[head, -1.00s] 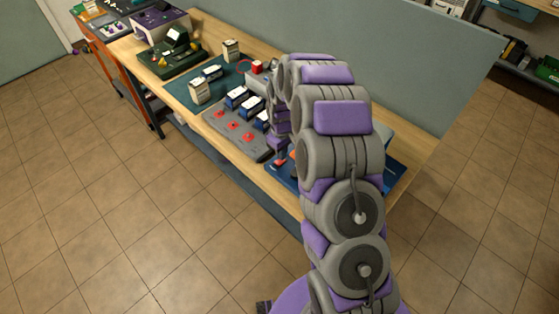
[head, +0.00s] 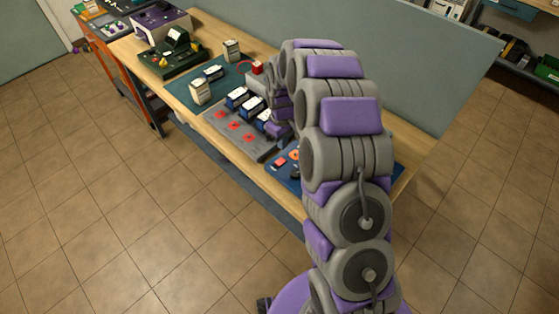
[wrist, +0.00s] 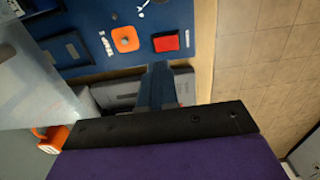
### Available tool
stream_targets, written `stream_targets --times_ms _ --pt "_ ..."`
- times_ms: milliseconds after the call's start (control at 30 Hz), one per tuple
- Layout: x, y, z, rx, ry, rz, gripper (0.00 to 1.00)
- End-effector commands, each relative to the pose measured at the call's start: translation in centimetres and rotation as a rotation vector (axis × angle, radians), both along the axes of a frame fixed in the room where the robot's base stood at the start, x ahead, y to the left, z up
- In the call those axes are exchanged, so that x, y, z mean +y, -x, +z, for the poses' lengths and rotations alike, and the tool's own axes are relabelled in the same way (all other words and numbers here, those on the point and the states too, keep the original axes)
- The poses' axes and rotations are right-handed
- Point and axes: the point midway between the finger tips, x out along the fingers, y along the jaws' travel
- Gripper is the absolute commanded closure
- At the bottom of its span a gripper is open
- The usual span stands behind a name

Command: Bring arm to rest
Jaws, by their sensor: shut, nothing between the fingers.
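My gripper shows in the wrist view, where its narrow dark fingers (wrist: 158,82) are together with nothing between them.
The blue board carries an orange piece (wrist: 125,39) and a red block (wrist: 166,42). In the head view, a grey tray with red marks (head: 232,127), blue-and-white batteries (head: 237,98) and a green machine (head: 172,55) stand left of my arm. The tiled floor in front is clear.

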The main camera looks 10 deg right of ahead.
Motion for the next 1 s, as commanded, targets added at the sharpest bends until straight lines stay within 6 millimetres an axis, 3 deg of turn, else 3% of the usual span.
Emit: stream_targets --times_ms 367,533,1000 --pt "0.0 0.0 0.0 0.0 0.0 0.0 1.0" --pt "0.2 0.8 1.2 0.001 -0.003 -0.012 1.0" --pt "1.0 8.8 9.1 0.038 -0.015 -0.123 1.0"
